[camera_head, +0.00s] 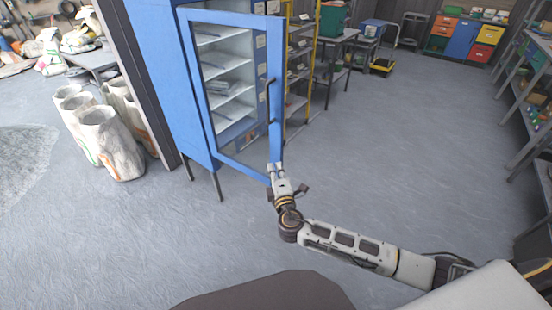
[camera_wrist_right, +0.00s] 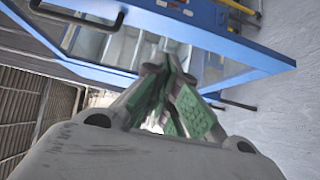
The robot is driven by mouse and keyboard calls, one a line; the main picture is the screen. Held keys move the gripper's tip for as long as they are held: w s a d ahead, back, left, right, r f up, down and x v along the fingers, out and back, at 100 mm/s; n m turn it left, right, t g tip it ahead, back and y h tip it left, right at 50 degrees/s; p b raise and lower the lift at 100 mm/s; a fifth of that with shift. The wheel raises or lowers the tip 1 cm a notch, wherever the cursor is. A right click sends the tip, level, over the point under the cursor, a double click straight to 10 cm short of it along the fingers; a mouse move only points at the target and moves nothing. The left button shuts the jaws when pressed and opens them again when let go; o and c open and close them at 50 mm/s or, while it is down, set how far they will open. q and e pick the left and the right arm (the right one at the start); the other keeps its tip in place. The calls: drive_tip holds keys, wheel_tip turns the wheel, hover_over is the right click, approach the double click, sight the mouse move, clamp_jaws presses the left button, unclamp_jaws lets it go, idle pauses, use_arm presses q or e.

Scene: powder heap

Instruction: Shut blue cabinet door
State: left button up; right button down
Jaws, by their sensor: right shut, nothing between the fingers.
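The blue cabinet (camera_head: 165,85) stands left of centre in the head view, with white shelves inside. Its blue-framed glass door (camera_head: 277,95) stands open, swung out toward me, with a dark handle (camera_head: 268,88) on its right side. My right gripper (camera_head: 275,168) is at the lower right corner of the door frame, shut and empty. In the right wrist view the shut fingers (camera_wrist_right: 170,90) are close to the door frame (camera_wrist_right: 225,42), and the handle (camera_wrist_right: 75,15) shows at upper left. I cannot tell if the fingertips touch the frame. My left gripper is not in view.
Several pale sacks (camera_head: 103,140) stand on the floor left of the cabinet, by a dark post. A yellow-framed rack (camera_head: 300,65) and a workbench (camera_head: 335,45) stand behind the door. Shelving (camera_head: 530,90) lines the right side. The floor in the middle (camera_head: 400,130) is clear.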

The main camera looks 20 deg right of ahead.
approach(274, 137)
drive_tip(key=shift+w+a, duration=1.1)
drive_tip(key=shift+a, duration=0.25)
drive_tip(key=shift+w+d+f, duration=0.1)
drive_tip(key=shift+w+d, duration=0.5)
drive_tip(key=shift+d, duration=0.15)
drive_tip(key=shift+w+d, duration=0.6)
drive_tip(key=shift+d, duration=0.2)
